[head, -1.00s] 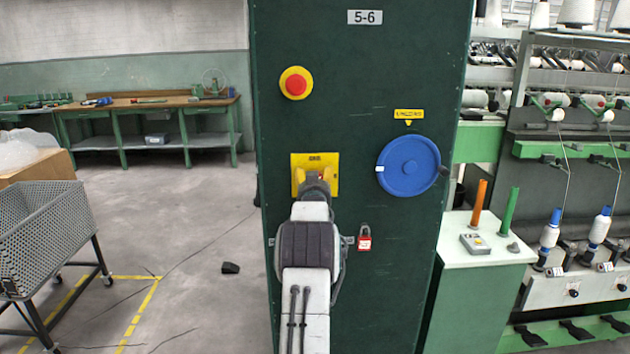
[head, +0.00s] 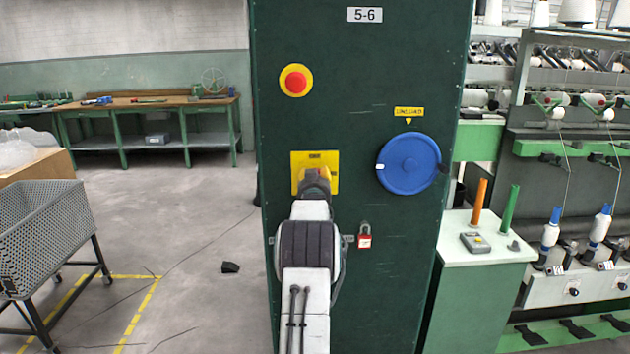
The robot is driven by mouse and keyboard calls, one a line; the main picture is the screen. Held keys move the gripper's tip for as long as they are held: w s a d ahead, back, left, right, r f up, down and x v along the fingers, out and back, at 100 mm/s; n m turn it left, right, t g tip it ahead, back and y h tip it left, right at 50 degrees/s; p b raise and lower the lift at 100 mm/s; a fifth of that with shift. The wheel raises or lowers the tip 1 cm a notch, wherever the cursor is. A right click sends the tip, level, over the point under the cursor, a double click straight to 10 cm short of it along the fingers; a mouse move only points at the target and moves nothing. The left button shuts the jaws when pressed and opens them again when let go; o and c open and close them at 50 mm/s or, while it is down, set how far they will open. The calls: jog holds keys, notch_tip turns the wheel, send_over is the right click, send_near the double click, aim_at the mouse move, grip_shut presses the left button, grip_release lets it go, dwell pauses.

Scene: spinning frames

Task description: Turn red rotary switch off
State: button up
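A yellow plate (head: 299,161) with small dark lettering is fixed to the front of the dark green cabinet. My gripper (head: 315,178) is in front of the lower middle of this plate, with my arm reaching up to it from below. The red rotary switch cannot be made out; the gripper covers the part of the plate where it may sit. Whether the fingers touch or hold anything is hidden, and their opening is too small to read.
On the cabinet (head: 360,90) are a red push button on a yellow disc (head: 296,80), a blue handwheel (head: 409,163) and a red padlock (head: 364,241). A wire-mesh cart (head: 45,235) stands left. A small table (head: 480,255) stands right. Floor between cart and cabinet is mostly clear.

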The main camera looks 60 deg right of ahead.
jog(key=n+b, duration=0.1)
jog(key=b, duration=0.1)
jog(key=n+b, duration=0.2)
jog(key=b, duration=0.1)
jog(key=n+b, duration=0.1)
jog(key=b, duration=0.1)
jog(key=shift+f+n+b, duration=0.25)
jog(key=shift+n+b, duration=0.05)
jog(key=shift+n, duration=0.1)
jog(key=n+b, duration=0.2)
jog(key=b, duration=0.1)
jog(key=shift+r, duration=0.3)
jog(key=shift+w+r, duration=0.1)
jog(key=o, duration=1.2)
jog(key=shift+a, duration=0.1)
jog(key=shift+f+v, duration=0.2)
jog(key=shift+v, duration=2.75)
jog(key=shift+f+v, duration=0.15)
jog(key=shift+v, duration=2.8)
